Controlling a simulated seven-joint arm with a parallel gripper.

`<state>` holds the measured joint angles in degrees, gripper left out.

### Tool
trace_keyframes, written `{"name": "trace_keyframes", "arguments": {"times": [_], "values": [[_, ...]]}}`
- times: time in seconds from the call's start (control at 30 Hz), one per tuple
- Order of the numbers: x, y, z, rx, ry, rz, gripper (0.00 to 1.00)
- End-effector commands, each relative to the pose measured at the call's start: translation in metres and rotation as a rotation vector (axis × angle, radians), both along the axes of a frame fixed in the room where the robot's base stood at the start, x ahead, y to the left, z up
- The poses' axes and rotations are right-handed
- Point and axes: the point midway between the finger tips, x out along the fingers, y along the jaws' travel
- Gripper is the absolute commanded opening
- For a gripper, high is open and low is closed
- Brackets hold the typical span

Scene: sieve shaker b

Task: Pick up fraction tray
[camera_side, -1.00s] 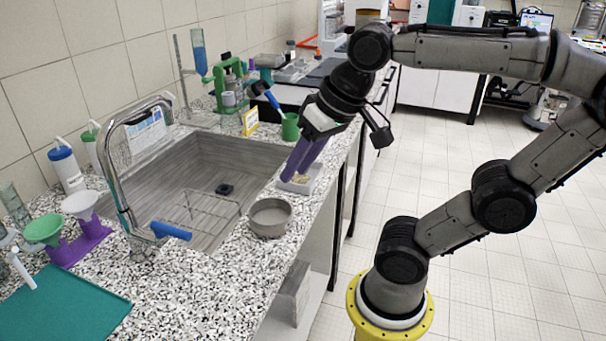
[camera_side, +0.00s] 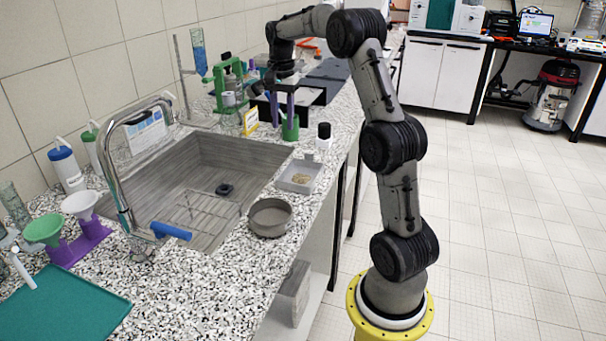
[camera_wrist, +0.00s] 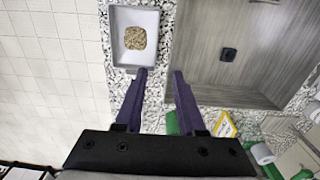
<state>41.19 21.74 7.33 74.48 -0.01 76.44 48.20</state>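My gripper (camera_side: 283,119) points down over the counter behind the tray, close to the green cup (camera_side: 290,133). In the wrist view its purple fingers (camera_wrist: 161,74) are apart with nothing between them. The tray lies beyond the left fingertip and is not held.
A white bottle with a black cap (camera_side: 324,137) stands just behind the tray. A round grey sieve pan (camera_side: 269,219) is in front of it. The sink (camera_side: 180,165) is to the left, with a wire rack inside. The counter edge is close on the right.

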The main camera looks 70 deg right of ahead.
Motion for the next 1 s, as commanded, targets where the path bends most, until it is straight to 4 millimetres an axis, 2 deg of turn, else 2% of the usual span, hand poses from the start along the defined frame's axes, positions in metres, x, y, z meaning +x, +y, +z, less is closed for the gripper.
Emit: {"name": "trace_keyframes", "arguments": {"times": [0.17,0.4,0.5,0.77,1.0], "values": [[-0.005,-0.004,-0.018,0.004,0.004,-0.013,0.39],[-0.005,-0.003,-0.063,0.003,0.003,-0.011,0.39],[-0.005,-0.003,-0.076,0.002,0.002,-0.011,0.39],[-0.005,-0.001,-0.094,0.002,0.002,-0.01,0.39],[-0.007,0.004,-0.128,0.002,0.002,-0.011,0.39]]}}
